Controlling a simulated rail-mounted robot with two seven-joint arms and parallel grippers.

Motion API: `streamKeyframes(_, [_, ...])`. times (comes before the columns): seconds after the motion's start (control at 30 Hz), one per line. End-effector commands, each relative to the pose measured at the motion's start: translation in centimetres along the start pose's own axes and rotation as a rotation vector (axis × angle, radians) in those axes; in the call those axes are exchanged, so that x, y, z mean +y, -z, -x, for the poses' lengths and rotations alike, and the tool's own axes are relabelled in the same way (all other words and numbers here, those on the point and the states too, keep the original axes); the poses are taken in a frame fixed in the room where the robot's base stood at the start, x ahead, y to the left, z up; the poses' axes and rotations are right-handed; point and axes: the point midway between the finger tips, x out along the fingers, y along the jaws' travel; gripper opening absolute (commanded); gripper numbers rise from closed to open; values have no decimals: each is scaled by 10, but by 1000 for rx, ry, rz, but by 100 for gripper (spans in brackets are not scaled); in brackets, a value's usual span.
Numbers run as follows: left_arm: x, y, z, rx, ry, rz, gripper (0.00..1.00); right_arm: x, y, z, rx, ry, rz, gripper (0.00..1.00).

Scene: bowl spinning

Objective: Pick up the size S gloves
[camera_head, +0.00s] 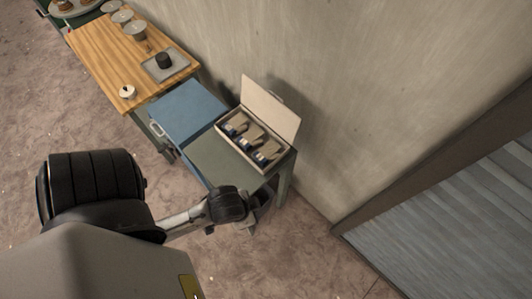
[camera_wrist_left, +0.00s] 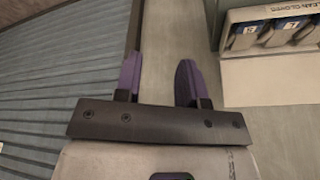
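An open cream box (camera_head: 226,139) of gloves stands on the grey-green cabinet top, lid raised against the wall. Three bundles of gloves with blue labels lie in a row in it: one (camera_head: 236,126), a middle one (camera_head: 250,137) and one (camera_head: 268,152). The box (camera_wrist_left: 268,78) fills the upper right of the left wrist view. Its left label (camera_wrist_left: 250,29) looks like an S, but is hard to read; the one beside it (camera_wrist_left: 290,26) is unclear. My left gripper (camera_wrist_left: 158,80) is open, empty and apart from the box. My right gripper is not in view.
The grey-green cabinet (camera_head: 213,160) adjoins a blue cabinet (camera_head: 185,111). A wooden table (camera_head: 110,60) beyond holds bowls and a tray (camera_head: 171,66) with a dark cup. The wall is close behind the box. A ribbed grey panel (camera_head: 455,225) stands at right.

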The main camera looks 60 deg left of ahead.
Motion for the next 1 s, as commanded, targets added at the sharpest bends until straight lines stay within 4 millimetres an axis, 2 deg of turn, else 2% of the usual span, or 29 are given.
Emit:
streamKeyframes(0.17, [0, 0, 0, 0, 0, 0, 39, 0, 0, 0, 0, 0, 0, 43])
streamKeyframes(0.5, [0, 0, 0, 0, 0, 0, 72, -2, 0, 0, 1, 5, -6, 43])
streamKeyframes(0.77, [0, 2, -1, 5, 0, 1, 72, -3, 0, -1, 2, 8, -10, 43])
streamKeyframes(0.87, [-3, 17, -5, 43, 7, 0, 72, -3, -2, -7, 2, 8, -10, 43])
streamKeyframes(0.97, [-16, 47, -9, 119, 41, -24, 72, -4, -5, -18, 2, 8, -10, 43])
streamKeyframes(1.0, [-26, 63, -9, 159, 69, -46, 72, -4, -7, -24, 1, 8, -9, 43])
